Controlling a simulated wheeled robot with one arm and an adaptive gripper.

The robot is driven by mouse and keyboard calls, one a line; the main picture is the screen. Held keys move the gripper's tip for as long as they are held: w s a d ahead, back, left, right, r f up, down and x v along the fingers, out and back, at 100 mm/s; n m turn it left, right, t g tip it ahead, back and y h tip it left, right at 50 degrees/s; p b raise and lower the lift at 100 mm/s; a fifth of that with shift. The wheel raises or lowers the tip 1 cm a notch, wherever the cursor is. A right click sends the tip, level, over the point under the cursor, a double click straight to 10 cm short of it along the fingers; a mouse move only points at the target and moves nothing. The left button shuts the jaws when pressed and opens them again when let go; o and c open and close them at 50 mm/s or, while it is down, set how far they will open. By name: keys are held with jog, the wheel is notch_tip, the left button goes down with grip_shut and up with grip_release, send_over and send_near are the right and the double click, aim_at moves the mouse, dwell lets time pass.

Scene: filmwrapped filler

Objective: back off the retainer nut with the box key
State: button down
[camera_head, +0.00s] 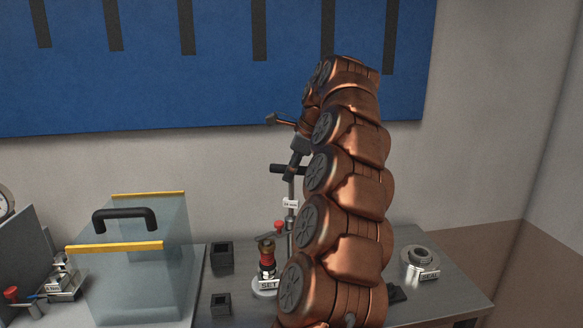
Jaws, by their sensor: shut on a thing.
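My copper arm rises through the middle of the view, and my gripper (294,166) points down at its far end. It is shut on the dark cross handle of the box key, whose upright pale shaft (290,190) hangs below with a small white tag. The key's lower end is hidden by my arm. A red and brass fitting (267,260) stands on a round base labelled SET, just left of the key. I cannot make out the retainer nut for sure, nor whether the key touches anything.
A round metal part (421,257) labelled SEAL sits at the right of the grey table (450,297). Two dark square sockets (221,254) stand left of the fitting. A clear cover (150,262) with a black handle stands further left. A blue panel (220,60) hangs behind.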

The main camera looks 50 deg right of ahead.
jog(key=shift+n+g+y+p, duration=0.3)
jog(key=shift+n+y+p, duration=0.6)
jog(key=shift+n+p, duration=1.7)
dwell(0.4)
jog(key=shift+m, duration=0.4)
jog(key=shift+r+p, duration=2.2)
jog(key=shift+r, duration=0.85)
